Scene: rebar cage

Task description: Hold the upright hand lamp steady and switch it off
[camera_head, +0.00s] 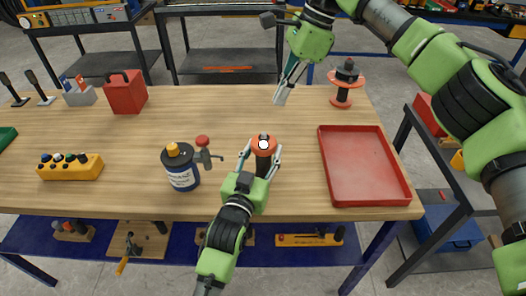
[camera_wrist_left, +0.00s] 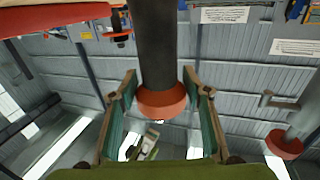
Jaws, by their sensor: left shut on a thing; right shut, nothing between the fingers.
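The hand lamp (camera_head: 264,144) stands upright near the front middle of the wooden table, with a red-orange head, a white round top and a dark body. My left gripper (camera_head: 261,157) reaches in from the front and is shut on it, one finger on each side. In the left wrist view, the lamp's dark body (camera_wrist_left: 157,45) and red ring lie between the fingers (camera_wrist_left: 160,88). I cannot make out its switch or tell whether it is lit. My right gripper (camera_head: 280,97) is shut and empty, pointing down near the table's back edge, behind and apart from the lamp.
A red tray (camera_head: 364,166) lies right of the lamp. A blue can (camera_head: 180,167) and a red-knobbed metal piece (camera_head: 204,150) stand to its left. A red spool-like stand (camera_head: 344,84) is at the back right. The table's back middle is clear.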

